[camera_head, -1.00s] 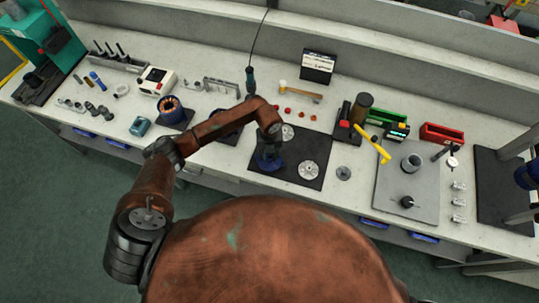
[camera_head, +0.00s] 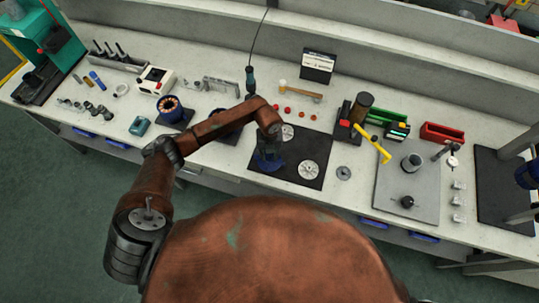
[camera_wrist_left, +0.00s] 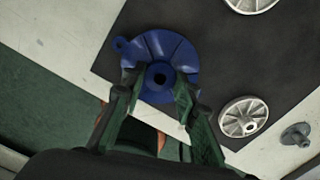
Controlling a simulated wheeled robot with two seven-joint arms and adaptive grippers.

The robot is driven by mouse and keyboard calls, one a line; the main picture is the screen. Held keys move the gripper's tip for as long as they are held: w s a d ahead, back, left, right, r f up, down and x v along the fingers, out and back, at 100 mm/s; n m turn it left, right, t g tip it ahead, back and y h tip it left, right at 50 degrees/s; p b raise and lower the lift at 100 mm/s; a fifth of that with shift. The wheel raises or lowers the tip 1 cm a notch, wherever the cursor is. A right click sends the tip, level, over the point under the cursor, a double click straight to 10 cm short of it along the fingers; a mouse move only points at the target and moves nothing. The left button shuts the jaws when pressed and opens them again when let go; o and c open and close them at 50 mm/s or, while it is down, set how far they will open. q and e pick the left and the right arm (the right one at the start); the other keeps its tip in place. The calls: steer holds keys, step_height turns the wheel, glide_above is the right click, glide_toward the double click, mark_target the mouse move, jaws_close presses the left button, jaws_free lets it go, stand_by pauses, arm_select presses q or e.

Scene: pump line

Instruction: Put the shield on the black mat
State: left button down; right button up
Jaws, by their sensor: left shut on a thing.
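The shield, a blue finned disc with a central hole and a small side lug, is over the near left part of the black mat (camera_head: 313,147) in the head view. My left gripper (camera_head: 268,153) is above it and shut on it. In the left wrist view the shield (camera_wrist_left: 160,50) is between the two fingers (camera_wrist_left: 157,92), its left side reaching past the mat's edge in the picture. The mat (camera_wrist_left: 220,55) lies behind and to the right of it. I cannot tell whether the shield touches the mat. My right gripper is not in view.
Two silver discs lie on the mat, one at the front right (camera_head: 309,170) and one at the back (camera_head: 288,131). A small grey part (camera_head: 344,173) lies right of the mat. A grey plate (camera_head: 425,190) with fittings stands further right. A hammer (camera_head: 300,91) lies behind the mat.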

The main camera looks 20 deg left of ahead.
arm_select(q)
steer(key=shift+f, duration=0.3)
steer(key=c, duration=1.4)
jaws_free()
steer(key=shift+c, duration=0.2)
steer(key=shift+o, duration=0.3)
steer(key=shift+o, duration=0.8)
steer(key=shift+r, duration=0.1)
step_height(320, 180, up, 6)
steer(key=p, duration=0.4)
